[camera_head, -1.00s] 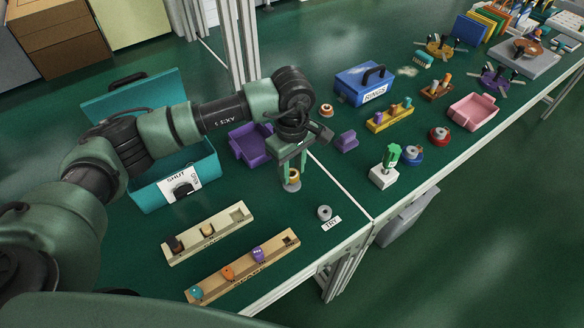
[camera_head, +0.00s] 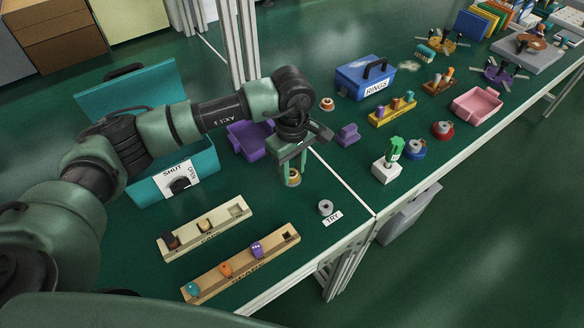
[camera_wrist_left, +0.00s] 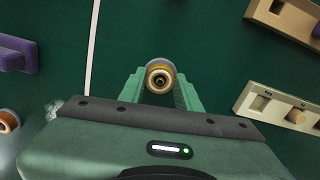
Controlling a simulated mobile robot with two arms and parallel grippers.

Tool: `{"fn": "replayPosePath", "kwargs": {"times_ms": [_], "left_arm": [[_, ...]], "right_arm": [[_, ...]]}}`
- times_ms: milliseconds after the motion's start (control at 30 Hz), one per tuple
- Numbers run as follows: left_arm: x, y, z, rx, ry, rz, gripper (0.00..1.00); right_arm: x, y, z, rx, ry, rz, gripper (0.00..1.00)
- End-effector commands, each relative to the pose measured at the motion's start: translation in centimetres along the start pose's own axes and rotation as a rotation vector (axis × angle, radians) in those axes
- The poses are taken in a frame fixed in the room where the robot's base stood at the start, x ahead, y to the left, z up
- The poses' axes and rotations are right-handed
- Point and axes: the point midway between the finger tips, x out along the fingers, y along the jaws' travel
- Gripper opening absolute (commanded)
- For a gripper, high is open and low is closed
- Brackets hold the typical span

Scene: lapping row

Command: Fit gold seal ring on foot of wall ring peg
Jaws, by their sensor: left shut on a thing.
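My left gripper (camera_head: 291,178) points down over the green bench with its fingers shut on the gold seal ring (camera_head: 293,176). In the left wrist view the gold seal ring (camera_wrist_left: 159,66) sits between the fingertips, with a pale round part and dark centre inside it. A grey round base (camera_head: 293,185) shows just under the ring. I take it as the foot of the wall ring peg. The fingers and ring hide most of the peg, so I cannot tell whether the ring touches the foot. My right gripper is not in view.
Two wooden racks (camera_head: 205,233) (camera_head: 242,266) hold small pieces nearer me. A purple tray (camera_head: 246,138) and teal box (camera_head: 172,172) stand left. A purple block (camera_head: 347,135) and a blue RINGS box (camera_head: 364,82) stand beyond.

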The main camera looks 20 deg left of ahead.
Motion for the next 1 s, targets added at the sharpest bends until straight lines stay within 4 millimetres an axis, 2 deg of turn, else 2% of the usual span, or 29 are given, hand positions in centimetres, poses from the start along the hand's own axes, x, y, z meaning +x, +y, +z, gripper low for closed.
{"fn": "replayPosePath", "kwargs": {"times_ms": [100,133,200,533,667,1000], "left_arm": [[0.4,0.0,0.0,0.0,0.0,0.0,0.0],[0.3,0.0,0.0,0.0,0.0,0.001,0.39],[0.2,0.0,0.0,0.0,0.0,0.0,0.58],[0.2,0.0,0.0,0.0,0.001,0.0,0.59],[-0.6,0.0,0.0,0.0,0.001,0.001,0.59],[-6.1,0.1,-0.1,0.001,0.002,0.002,0.59]], "right_arm": [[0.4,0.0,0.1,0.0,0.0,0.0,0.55],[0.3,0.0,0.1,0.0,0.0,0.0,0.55],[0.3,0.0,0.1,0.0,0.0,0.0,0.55],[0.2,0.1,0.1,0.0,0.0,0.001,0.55],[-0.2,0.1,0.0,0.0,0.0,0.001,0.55],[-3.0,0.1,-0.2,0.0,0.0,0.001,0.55]]}}
